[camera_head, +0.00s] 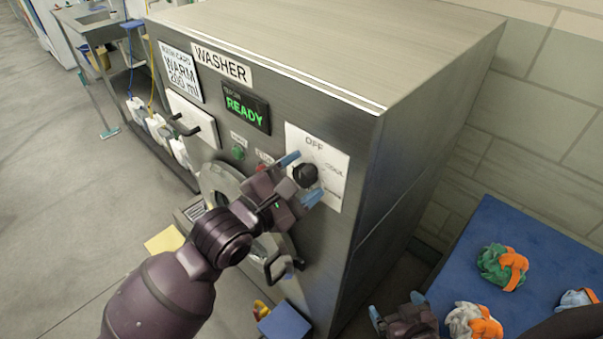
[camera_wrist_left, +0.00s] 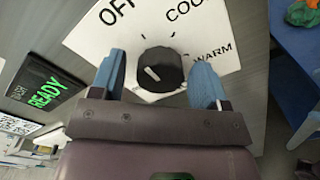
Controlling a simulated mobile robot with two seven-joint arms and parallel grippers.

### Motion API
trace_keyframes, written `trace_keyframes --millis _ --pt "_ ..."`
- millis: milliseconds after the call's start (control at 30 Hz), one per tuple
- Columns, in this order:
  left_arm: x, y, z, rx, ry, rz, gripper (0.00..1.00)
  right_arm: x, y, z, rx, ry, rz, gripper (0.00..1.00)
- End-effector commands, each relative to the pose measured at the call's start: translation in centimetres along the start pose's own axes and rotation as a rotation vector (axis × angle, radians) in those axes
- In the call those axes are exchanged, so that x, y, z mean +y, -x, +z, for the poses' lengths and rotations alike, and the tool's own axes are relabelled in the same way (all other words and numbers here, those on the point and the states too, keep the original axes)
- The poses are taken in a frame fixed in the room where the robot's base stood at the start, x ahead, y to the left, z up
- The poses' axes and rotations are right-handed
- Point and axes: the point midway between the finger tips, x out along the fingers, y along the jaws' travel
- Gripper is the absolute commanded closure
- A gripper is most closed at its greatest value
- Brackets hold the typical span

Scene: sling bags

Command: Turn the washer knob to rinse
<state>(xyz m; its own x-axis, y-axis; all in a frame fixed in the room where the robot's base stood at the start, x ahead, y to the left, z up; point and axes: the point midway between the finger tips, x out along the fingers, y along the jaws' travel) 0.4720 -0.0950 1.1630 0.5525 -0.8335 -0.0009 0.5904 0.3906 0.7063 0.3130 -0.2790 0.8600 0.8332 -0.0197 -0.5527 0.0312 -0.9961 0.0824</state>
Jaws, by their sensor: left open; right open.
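The washer (camera_head: 300,50) is a grey metal cabinet with a label and a green READY display (camera_head: 246,108). Its black knob (camera_head: 305,175) sits on a white dial plate (camera_head: 328,158) marked OFF, COOL and WARM; other marks are hidden. In the left wrist view the knob (camera_wrist_left: 160,70) shows a white pointer line towards its lower left. My left gripper (camera_head: 301,180) is open, with one blue finger on each side of the knob; I cannot tell whether they touch it. My right gripper (camera_head: 402,312) is low at the bottom right, away from the washer's dial.
A blue surface (camera_head: 510,240) at the right holds bundled cloths, one green and orange (camera_head: 502,267). White jugs (camera_head: 158,130) stand at the left.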

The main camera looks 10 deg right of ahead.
Motion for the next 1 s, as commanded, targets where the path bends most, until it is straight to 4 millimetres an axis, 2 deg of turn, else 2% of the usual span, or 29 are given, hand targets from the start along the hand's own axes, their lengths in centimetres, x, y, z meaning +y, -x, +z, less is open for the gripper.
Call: trace_keyframes --millis 333,667,1000 --pt "0.02 -0.32 0.01 0.0 -0.001 0.0 0.31 0.04 0.05 -0.05 0.001 0.001 0.0 0.0" --pt "0.02 -0.3 0.01 0.0 -0.001 0.001 0.81 0.04 0.08 -0.14 0.003 0.001 0.0 0.0" --pt "0.02 -0.29 0.0 0.0 -0.054 0.001 0.8 0.04 0.09 -0.14 0.003 0.001 0.0 0.0"
